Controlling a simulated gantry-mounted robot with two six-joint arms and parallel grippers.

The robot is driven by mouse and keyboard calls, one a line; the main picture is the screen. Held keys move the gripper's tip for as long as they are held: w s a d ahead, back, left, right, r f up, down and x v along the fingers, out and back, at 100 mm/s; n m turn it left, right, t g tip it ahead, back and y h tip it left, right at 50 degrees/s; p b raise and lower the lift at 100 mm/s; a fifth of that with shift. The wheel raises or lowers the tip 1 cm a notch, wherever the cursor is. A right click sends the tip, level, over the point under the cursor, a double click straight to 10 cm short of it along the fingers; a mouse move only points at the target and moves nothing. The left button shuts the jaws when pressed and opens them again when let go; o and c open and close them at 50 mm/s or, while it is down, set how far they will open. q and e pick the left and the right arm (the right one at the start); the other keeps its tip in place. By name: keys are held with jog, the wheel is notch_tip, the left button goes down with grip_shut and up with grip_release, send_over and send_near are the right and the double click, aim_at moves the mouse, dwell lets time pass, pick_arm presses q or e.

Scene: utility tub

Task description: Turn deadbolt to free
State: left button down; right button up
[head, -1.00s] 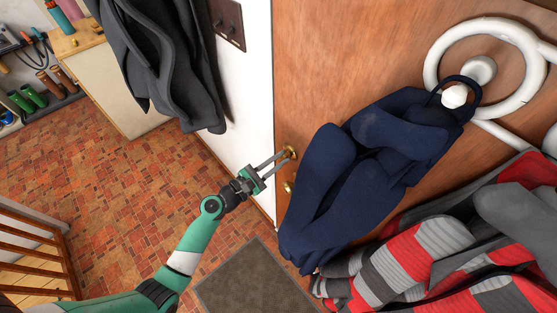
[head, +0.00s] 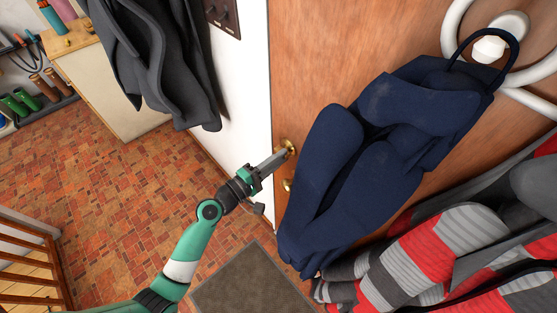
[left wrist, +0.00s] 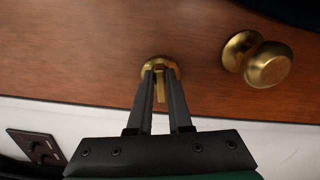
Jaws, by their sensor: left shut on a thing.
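The brass deadbolt (head: 289,146) sits on the wooden door (head: 310,60) near its left edge. It also shows in the left wrist view (left wrist: 161,64), with its thumb-turn between my fingertips. My left gripper (head: 283,153) reaches the deadbolt from the lower left and is shut on the thumb-turn (left wrist: 160,86). In the left wrist view its two dark fingers (left wrist: 160,72) lie on either side of the turn piece. The fingers partly hide the deadbolt. My right gripper is not in view.
A brass door knob (left wrist: 262,62) is close to the right of the deadbolt in the left wrist view. A navy jacket (head: 370,150) hangs on the door just right of my gripper. A grey coat (head: 155,60) hangs on the left wall. A mat (head: 250,285) lies below.

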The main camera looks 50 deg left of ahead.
pick_arm(q)
jog(key=shift+f+m+b, duration=0.15)
jog(key=shift+m+b, duration=0.35)
jog(key=shift+m, duration=0.7)
jog(key=c, duration=0.8)
grip_release()
jog(key=shift+c, duration=0.2)
jog(key=s, duration=1.1)
jog(key=shift+s+a, duration=0.2)
jog(key=shift+s, duration=0.1)
